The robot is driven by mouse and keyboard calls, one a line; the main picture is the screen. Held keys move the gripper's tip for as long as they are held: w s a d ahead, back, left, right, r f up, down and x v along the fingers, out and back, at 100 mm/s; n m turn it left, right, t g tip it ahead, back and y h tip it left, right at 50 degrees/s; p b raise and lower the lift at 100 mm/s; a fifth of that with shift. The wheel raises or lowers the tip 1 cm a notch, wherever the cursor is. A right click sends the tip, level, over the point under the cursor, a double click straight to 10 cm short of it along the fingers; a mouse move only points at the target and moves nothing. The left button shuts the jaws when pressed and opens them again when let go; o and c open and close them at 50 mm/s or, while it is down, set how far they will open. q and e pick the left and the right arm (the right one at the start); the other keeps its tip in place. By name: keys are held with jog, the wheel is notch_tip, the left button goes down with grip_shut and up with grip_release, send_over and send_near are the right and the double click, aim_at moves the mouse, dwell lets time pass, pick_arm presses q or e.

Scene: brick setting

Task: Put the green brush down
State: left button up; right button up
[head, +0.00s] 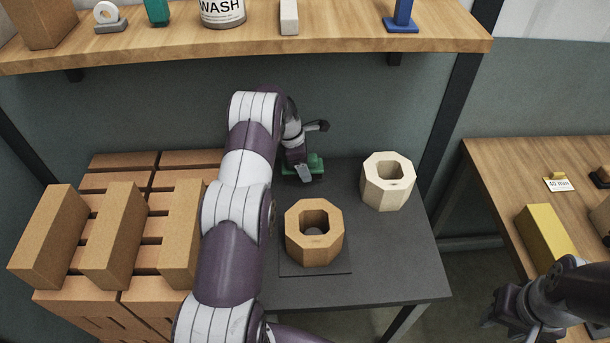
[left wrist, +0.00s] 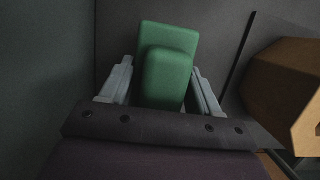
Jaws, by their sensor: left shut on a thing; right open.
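The green brush (head: 316,163) is at the back of the dark table, just beyond the tan octagonal block. My left gripper (head: 303,172) is shut on it; the arm hides part of the brush. In the left wrist view the brush (left wrist: 168,62) stands between the two grey fingers of my left gripper (left wrist: 162,88). The brush is low, at or close to the tabletop; I cannot tell whether it touches. My right gripper (head: 512,310) is open and empty at the lower right, near the wooden side table.
The dark table (head: 390,270) holds a tan octagonal block (head: 314,248) on a dark square mat and a paler octagonal block (head: 388,181). Bricks (head: 115,235) are stacked at left. A wooden shelf (head: 350,30) overhangs the back. The table's right front is clear.

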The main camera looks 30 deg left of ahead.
pick_arm(q)
notch_tip(320, 180, down, 4)
jog(key=shift+s+a+r, duration=0.1)
jog(key=shift+a+r, duration=0.05)
jog(key=o, duration=1)
jog(key=v, duration=1.2)
jog(key=shift+b, duration=0.4)
